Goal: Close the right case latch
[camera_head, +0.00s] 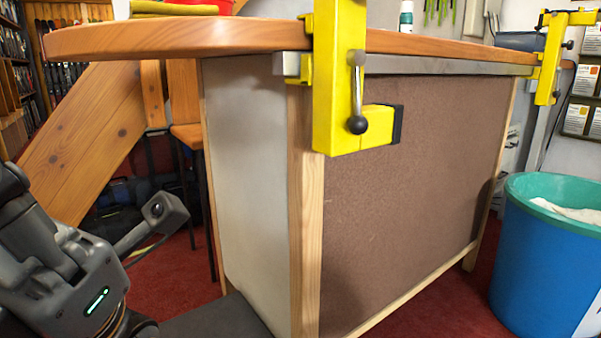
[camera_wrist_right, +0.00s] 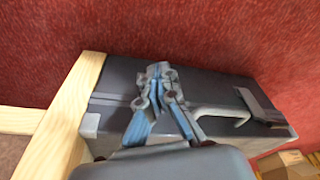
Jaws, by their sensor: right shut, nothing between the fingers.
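A dark grey case (camera_wrist_right: 205,78) lies on the red floor in the right wrist view. A light grey handle (camera_wrist_right: 222,110) stands out from its near side. A dark latch (camera_wrist_right: 260,105) sits near the case's right end and looks raised and tilted from the side. My right gripper (camera_wrist_right: 160,72) is shut and empty, in front of the case left of the handle, apart from the latch. It hides part of the case, and I cannot tell whether it touches it. In the head view my left arm comes in at the lower left, but its fingers are out of frame.
A wooden bench (camera_head: 230,35) with a brown side panel stands ahead, with yellow clamps (camera_head: 340,75) on its edge. A blue bin (camera_head: 545,260) stands at the right. A wooden post (camera_wrist_right: 62,125) is beside the case's left end. Red floor is clear beyond the case.

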